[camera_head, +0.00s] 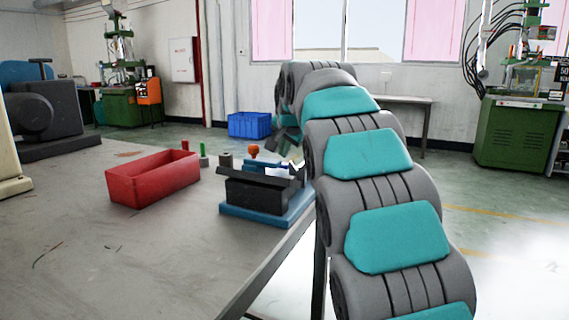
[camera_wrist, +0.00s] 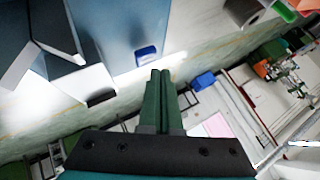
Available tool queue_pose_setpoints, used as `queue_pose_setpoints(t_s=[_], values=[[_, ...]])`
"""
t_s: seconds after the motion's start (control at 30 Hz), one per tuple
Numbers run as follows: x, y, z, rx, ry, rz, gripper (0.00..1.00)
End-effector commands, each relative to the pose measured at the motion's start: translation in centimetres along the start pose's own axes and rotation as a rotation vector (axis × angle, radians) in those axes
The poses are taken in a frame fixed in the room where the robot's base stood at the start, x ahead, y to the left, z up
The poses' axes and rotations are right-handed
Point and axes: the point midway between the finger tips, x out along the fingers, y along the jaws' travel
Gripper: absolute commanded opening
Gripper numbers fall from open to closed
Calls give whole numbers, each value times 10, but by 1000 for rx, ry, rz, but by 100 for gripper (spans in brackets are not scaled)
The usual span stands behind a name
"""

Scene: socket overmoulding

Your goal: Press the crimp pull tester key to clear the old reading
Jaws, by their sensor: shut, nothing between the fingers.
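The crimp pull tester appears to be the black device (camera_head: 262,196) on a blue base (camera_head: 240,214) at the bench's right edge in the head view. It has an orange knob on top and a small white patch. In the wrist view, a blue-grey panel (camera_wrist: 108,22) fills the upper left, with a small blue key-like block (camera_wrist: 146,56) near its lower edge. My gripper (camera_wrist: 160,73) is shut and empty, its tips just below and right of that block in the picture. I cannot tell whether they touch. In the head view, my arm mostly hides the gripper, behind the tester.
A red bin (camera_head: 152,180) stands left of the tester, with small red, green and dark cylinders beside it. The bench front (camera_head: 130,265) is mostly clear. A blue crate (camera_head: 249,125) stands on the floor behind. A green machine (camera_head: 515,130) stands at right.

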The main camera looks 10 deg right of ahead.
Motion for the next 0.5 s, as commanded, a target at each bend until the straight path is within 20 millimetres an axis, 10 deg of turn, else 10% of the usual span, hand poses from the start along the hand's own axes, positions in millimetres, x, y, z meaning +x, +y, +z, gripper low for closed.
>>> queue_pose_setpoints(t_s=[0.5], values=[[-25, -18, -18, 0, 1, -1, 0]])
